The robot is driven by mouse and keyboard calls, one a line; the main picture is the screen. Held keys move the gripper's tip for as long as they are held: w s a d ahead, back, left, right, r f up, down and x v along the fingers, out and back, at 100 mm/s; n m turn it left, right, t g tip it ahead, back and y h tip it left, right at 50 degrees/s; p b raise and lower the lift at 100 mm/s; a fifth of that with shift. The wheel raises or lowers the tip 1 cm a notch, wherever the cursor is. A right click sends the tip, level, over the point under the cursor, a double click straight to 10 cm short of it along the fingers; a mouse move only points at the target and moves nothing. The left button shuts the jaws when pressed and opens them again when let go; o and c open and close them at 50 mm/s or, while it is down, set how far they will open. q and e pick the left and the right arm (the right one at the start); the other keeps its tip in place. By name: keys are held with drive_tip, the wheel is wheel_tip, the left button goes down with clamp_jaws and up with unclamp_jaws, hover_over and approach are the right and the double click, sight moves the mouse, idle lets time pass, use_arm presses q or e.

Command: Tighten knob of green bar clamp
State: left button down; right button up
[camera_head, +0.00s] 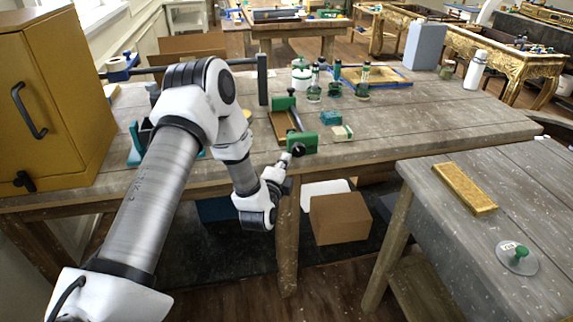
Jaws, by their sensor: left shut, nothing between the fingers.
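The green bar clamp lies at the front edge of the wooden workbench (400,125). One green jaw (303,143) is at the bench edge, and a second green part (283,103) sits farther back along its bar. A dark round knob (299,150) shows on the front of the near jaw. My left gripper (287,158) is shut and empty, pointing up at the bench edge just left of the knob. The gripper is small in the picture, and I cannot tell whether it touches the knob. My right gripper is not in view.
A yellow cabinet (60,90) stands at the left. A grey side table (470,240) at right holds a gold bar (464,188). A cardboard box (340,219) sits below.

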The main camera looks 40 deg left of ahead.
use_arm(q)
drive_tip(key=shift+w+d, duration=0.1)
idle(0.5)
drive_tip(key=shift+r, duration=0.2)
idle(0.4)
drive_tip(key=shift+r+p, duration=1.3)
drive_tip(key=shift+p, duration=1.55)
drive_tip(key=shift+w, duration=0.1)
drive_tip(key=s+d+p, duration=0.1)
drive_tip(key=s+d, duration=0.3)
drive_tip(key=shift+s+d, duration=0.15)
drive_tip(key=shift+s, duration=0.1)
